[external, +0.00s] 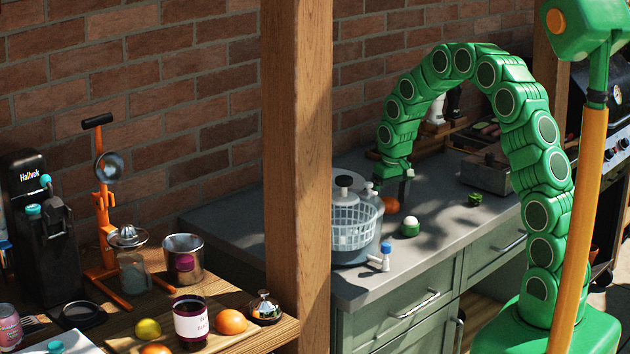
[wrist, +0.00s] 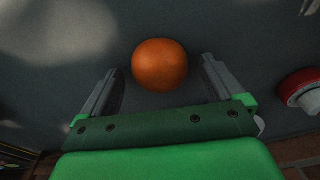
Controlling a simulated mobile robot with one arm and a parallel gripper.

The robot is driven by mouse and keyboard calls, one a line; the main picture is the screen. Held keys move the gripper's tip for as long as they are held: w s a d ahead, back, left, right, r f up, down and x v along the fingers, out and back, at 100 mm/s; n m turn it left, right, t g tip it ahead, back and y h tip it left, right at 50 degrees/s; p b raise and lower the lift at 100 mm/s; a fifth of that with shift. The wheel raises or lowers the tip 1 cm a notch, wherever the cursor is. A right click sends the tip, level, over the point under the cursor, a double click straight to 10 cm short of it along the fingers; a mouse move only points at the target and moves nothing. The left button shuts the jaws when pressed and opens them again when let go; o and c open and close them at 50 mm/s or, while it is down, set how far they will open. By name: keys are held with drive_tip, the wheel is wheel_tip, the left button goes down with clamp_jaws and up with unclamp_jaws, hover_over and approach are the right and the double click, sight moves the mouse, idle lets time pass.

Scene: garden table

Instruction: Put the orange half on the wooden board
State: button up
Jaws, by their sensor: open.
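A round orange piece (external: 390,206) lies on the grey counter below my gripper (external: 403,186). In the wrist view the orange piece (wrist: 159,65) shows as a smooth dome; no cut face shows, so I cannot tell whether it is a half. My gripper (wrist: 160,78) is open, with one finger on each side of the orange piece and a gap on both sides. What looks like a wooden board (external: 122,341) lies on the wooden table at the front left, partly covered by fruit and a jar; its outline is hard to make out.
A salad spinner (external: 352,228) stands left of my gripper. A white-topped green item (external: 410,227) and a small green item (external: 475,199) are on the counter. A wooden post (external: 297,150) stands before the counter.

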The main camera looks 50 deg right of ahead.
sight(392, 201)
wheel_tip(392, 201, up, 12)
drive_tip(key=s+f, duration=0.1)
drive_tip(key=s+a+r+n, duration=0.1)
drive_tip(key=s+a+r, duration=0.15)
drive_tip(key=s, duration=0.35)
drive_tip(key=s+a+r, duration=0.2)
drive_tip(key=s+a, duration=0.2)
drive_tip(key=s, duration=0.1)
drive_tip(key=s+a+g, duration=0.1)
drive_tip(key=s+a, duration=0.2)
drive_tip(key=s, duration=1.2)
drive_tip(key=s+a+n+g, duration=0.1)
drive_tip(key=s+a, duration=0.3)
drive_tip(key=s, duration=1.2)
drive_tip(key=shift+s+r+n+g, duration=0.2)
drive_tip(key=shift+r+n+g, duration=0.1)
drive_tip(key=shift+g, duration=0.2)
drive_tip(key=shift+o, duration=0.5)
drive_tip(key=shift+s+a+f, duration=0.1)
drive_tip(key=shift+s+a, duration=0.05)
drive_tip(key=shift+s, duration=0.4)
